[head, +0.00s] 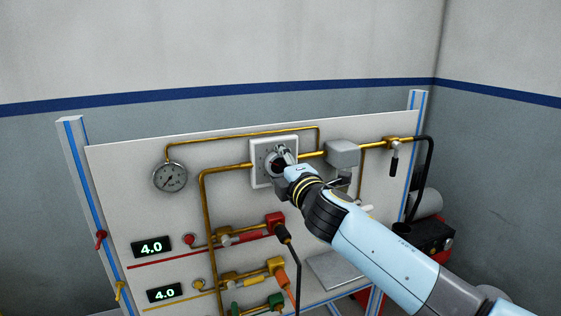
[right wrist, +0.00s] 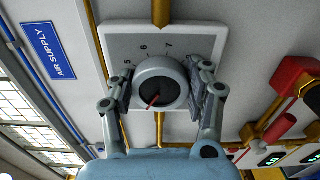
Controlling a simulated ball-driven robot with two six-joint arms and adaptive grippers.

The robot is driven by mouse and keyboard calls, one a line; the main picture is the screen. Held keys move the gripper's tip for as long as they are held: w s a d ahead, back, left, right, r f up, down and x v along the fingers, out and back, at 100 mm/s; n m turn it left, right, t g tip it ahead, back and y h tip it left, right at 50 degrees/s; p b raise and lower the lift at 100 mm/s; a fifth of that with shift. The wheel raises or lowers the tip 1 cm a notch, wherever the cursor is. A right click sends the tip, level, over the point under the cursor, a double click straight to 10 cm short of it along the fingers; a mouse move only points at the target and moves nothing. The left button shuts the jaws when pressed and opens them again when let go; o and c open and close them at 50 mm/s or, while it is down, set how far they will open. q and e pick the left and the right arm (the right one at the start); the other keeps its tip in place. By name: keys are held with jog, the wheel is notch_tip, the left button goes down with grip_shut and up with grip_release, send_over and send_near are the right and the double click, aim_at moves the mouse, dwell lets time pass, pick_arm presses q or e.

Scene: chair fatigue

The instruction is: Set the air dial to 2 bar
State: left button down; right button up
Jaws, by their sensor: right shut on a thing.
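The air dial (right wrist: 168,72) is a round grey knob with a dark centre and a red pointer (right wrist: 153,98), on a white square plate (right wrist: 203,46). In the right wrist view, the numbers 5, 6 and 7 show above the knob; the other marks are hidden. The pointer aims down and slightly left there. My right gripper (right wrist: 162,86) is shut on the knob, one finger on each side. In the head view, my right gripper (head: 284,158) covers much of the dial (head: 269,159) and its plate (head: 256,173). My left gripper is not in view.
A round pressure gauge (head: 170,177) is left of the dial on the white panel (head: 130,205). Brass pipes (head: 205,215) run around it. Two displays (head: 151,247) read 4.0. Red, yellow and green valves with hoses stand below the dial. A grey box (head: 343,153) is to its right.

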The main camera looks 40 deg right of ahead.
jog(key=shift+n, duration=0.7)
jog(key=shift+f, duration=0.1)
jog(key=o, duration=1.2)
jog(key=v, duration=1.2)
jog(key=shift+a, duration=0.1)
